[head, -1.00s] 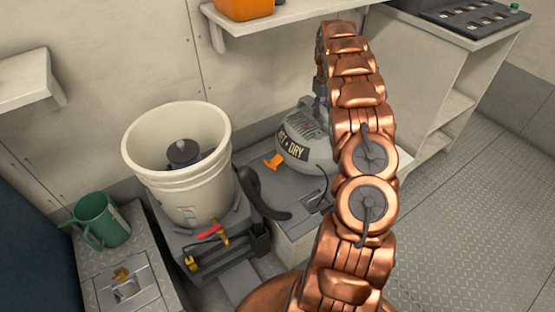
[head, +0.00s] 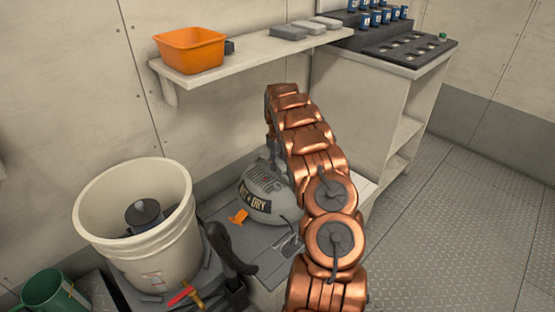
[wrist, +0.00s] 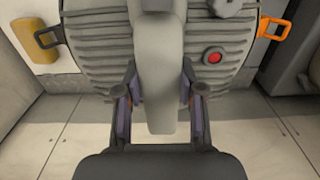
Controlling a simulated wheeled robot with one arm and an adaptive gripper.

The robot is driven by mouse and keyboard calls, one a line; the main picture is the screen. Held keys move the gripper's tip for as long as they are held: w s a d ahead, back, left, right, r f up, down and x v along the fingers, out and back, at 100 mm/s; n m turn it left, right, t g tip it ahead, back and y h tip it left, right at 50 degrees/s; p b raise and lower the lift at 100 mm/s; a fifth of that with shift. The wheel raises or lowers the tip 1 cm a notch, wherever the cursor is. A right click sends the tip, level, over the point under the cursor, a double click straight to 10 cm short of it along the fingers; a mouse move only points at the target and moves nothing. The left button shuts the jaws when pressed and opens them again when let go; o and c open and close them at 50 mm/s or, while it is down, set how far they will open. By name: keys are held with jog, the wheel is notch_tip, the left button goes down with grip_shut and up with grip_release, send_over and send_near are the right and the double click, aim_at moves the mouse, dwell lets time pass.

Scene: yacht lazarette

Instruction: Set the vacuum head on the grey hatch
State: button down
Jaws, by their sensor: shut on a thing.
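The vacuum head (head: 264,204) is a grey dome marked WET + DRY with an orange clip. In the head view it is upright over the grey hatch (head: 213,208), a flat grey top with a recessed latch. I cannot tell whether they touch. My gripper (wrist: 161,97) is shut on the vacuum head's grey handle, one finger on each side. The wrist view shows the ribbed top of the vacuum head (wrist: 100,50) with a red button and side clips. In the head view my arm hides part of its right side.
A cream bucket (head: 105,232) with a dark object inside stands left of the hatch, near a black curved handle (head: 230,250). A green jug (head: 52,292) is at lower left. A shelf (head: 255,60) with an orange bin (head: 190,50) hangs above. The floor at right is clear.

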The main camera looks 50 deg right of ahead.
aim_at(278, 172)
jog(key=shift+f, duration=1.45)
jog(key=c, duration=0.7)
grip_release()
jog(key=shift+f, duration=0.15)
notch_tip(278, 172, up, 8)
jog(key=shift+f+p, duration=0.15)
jog(key=shift+p, duration=0.15)
